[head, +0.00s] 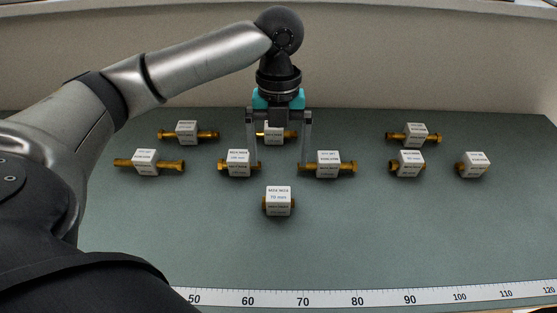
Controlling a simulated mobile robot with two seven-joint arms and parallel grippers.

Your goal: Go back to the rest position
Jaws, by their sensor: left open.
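My left gripper (279,155) is open and points down over the middle of the table, with nothing between its fingers that I can make out as held. Its fingers come down between a labelled brass fitting (238,163) on the left and another labelled brass fitting (327,165) on the right. I cannot tell whether the fingertips touch them. Behind the gripper, a further labelled fitting (274,136) is partly hidden by it. My right gripper is not in view.
More brass fittings with white blocks stand on the green-grey table (380,240), some at left (146,162) and some at right (411,163). A white ruler (330,296) runs along the front edge. A pale wall (400,60) closes the back. The front right is clear.

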